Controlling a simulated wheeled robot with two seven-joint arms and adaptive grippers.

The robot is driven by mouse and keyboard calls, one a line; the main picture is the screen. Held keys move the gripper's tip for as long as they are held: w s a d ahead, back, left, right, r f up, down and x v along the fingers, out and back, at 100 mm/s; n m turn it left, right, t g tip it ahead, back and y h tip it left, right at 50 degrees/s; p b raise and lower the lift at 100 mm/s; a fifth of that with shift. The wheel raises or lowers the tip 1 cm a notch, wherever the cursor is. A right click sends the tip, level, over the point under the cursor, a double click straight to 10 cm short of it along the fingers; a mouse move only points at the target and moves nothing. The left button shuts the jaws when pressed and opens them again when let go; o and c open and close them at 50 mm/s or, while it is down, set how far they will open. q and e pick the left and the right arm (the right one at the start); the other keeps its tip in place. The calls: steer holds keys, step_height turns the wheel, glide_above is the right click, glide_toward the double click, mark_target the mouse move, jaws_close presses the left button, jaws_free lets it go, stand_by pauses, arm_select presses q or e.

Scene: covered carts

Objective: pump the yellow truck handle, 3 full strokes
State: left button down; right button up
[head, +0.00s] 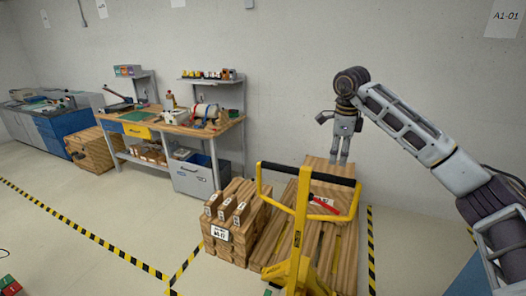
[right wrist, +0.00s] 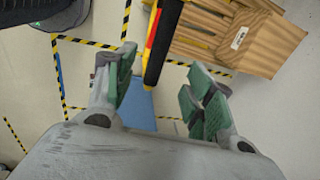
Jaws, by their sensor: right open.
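The yellow truck (head: 298,262) stands at the front centre, its handle upright. The handle (head: 301,222) has a yellow loop, a black crossbar (head: 310,174) and a red lever (head: 327,218). My right gripper (head: 343,163) points down beyond the crossbar's right part in the head view. In the right wrist view its green-padded fingers (right wrist: 163,68) are apart, with nothing held. The black bar (right wrist: 162,45) runs down the picture between the fingertips; I cannot tell its depth from them. My left gripper is in neither view.
Wooden pallets (head: 338,245) lie beneath and behind the handle. A stack of wooden blocks (head: 233,223) stands left of the truck. A workbench (head: 165,126) with tools lines the wall. Floor with yellow-black tape (head: 95,238) is clear at left.

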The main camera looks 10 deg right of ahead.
mark_target(334, 178)
steer(key=shift+w+f, duration=0.1)
steer(key=shift+f, duration=0.1)
steer(key=shift+w+d+f, duration=0.15)
steer(key=shift+w+f, duration=0.05)
steer(key=shift+f, duration=1.6)
steer(key=shift+w+d+f, duration=0.15)
steer(key=shift+w+f, duration=0.1)
steer(key=shift+f, duration=1.6)
steer(key=shift+w+d+f, duration=0.15)
steer(key=shift+w+f, duration=0.05)
steer(key=shift+f, duration=1.6)
jaws_close()
